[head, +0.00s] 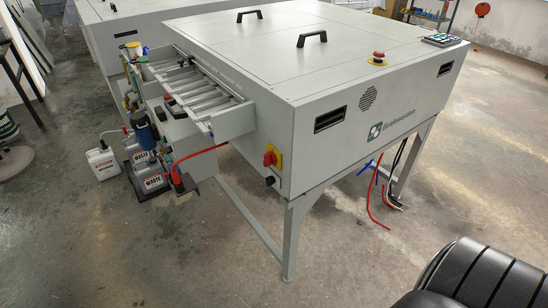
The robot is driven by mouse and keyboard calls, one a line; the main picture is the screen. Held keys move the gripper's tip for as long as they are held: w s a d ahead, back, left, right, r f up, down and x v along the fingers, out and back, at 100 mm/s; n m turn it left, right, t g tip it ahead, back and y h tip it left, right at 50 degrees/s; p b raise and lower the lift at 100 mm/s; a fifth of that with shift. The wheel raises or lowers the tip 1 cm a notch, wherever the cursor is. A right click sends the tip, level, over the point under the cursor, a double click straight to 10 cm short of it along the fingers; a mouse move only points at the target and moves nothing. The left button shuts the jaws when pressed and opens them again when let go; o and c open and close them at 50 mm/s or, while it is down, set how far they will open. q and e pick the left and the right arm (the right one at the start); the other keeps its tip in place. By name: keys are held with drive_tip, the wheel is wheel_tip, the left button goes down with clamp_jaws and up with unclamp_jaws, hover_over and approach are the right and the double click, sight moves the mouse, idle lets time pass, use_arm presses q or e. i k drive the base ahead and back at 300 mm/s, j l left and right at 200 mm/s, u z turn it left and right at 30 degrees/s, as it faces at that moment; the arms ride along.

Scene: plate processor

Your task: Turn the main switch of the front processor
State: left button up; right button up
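The front processor (330,70) is a large light-grey machine on legs, in the middle of the head view. Its main switch (269,158) is a red rotary knob on a yellow plate, low on the left side panel near the front corner. The knob's exact angle is too small to tell. A black round fitting (269,181) sits just below the switch. Neither of my grippers shows in the head view, and nothing touches the switch.
A second grey processor (115,20) stands behind. Waste bottles (153,178) and a white canister (103,162) stand at the left. A red hose (205,152) runs below the feed rollers. A black ribbed object (480,275) fills the bottom right. Floor in front is clear.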

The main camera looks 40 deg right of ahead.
sight(269, 159)
drive_tip(key=i+j+z, duration=0.1)
drive_tip(key=z, duration=1.2)
drive_tip(key=i+j, duration=0.05)
